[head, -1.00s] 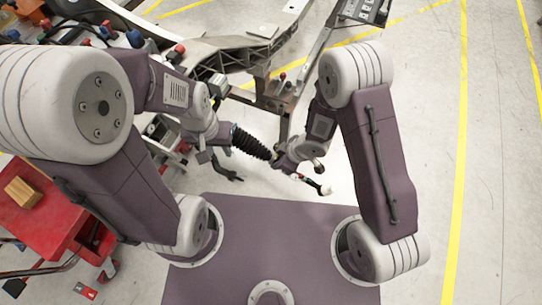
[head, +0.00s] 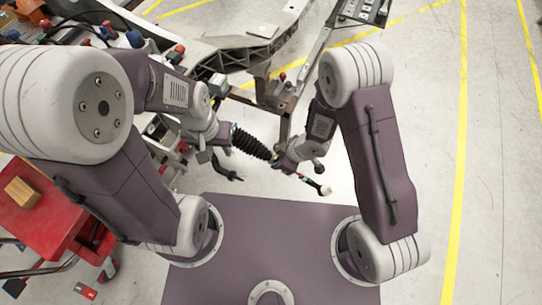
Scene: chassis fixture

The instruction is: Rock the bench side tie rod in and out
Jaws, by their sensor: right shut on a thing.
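The tie rod shows as a black ribbed bellows (head: 250,142) running down and to the right from the chassis, with a pale-tipped rod end (head: 320,188) sticking out beyond my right gripper. My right gripper (head: 290,164) is shut on the tie rod just past the bellows' lower end. Its fingers are small and partly hidden by my wrist. My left gripper (head: 222,166) is just left of the bellows, apart from the rod end. Its fingers are too small and dark to tell whether they are open.
The metal chassis frame (head: 238,58) spans the top, close beyond both arms. A red cart (head: 42,207) with a wooden block (head: 22,191) stands at left. Red and blue fixture parts crowd the upper left. The floor at right, with yellow lines (head: 459,150), is clear.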

